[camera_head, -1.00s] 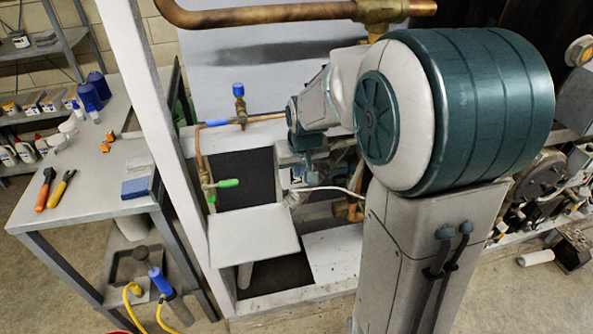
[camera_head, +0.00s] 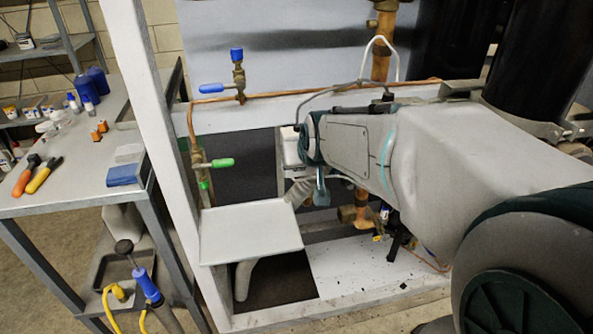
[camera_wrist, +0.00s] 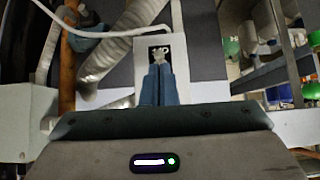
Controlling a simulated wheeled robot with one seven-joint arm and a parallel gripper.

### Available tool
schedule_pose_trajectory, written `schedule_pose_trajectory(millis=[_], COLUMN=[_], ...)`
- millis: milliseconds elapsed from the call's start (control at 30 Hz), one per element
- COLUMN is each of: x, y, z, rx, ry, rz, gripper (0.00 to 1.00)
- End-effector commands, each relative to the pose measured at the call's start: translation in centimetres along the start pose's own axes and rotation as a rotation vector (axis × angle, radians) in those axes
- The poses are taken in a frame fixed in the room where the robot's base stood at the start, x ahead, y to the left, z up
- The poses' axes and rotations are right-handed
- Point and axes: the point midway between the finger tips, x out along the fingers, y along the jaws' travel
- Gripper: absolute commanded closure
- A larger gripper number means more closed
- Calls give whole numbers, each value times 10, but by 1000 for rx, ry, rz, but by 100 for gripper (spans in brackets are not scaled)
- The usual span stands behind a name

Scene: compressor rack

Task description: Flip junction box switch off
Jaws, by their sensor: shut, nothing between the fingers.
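The junction box (camera_wrist: 142,50) is a pale grey box near the top middle of the wrist view. Its small dark switch panel (camera_wrist: 165,48) lies just beyond my fingertips, which partly cover it. A small pale piece shows at the tips; I cannot tell whether it is the lever or which way it is set. My gripper (camera_wrist: 159,70) has its blue fingers together and empty, pointing at the panel. I cannot tell whether they touch. In the head view, a pale box (camera_head: 293,150) shows beside my gripper (camera_head: 321,194), partly hidden by my arm.
A copper pipe (camera_head: 330,94) with a blue-handled valve (camera_head: 237,72) runs above. A green-handled valve (camera_head: 215,163) is at left. A pale panel (camera_head: 250,232) juts out below. A white cable (camera_wrist: 100,32) crosses near the box. The workbench (camera_head: 75,195) stands at far left.

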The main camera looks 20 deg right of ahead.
Motion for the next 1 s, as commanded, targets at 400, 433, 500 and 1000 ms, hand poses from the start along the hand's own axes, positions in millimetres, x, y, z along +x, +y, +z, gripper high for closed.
schedule_pose_trajectory(millis=[400,433,500,1000], x=[1,2,3,5], y=[-1,-1,-1,-1], z=[-4,-6,-9,-15], rx=[-2,-2,-2,-2], ry=[8,8,8,8], rz=[-2,-2,-2,-1], gripper=[100,100,100,100])
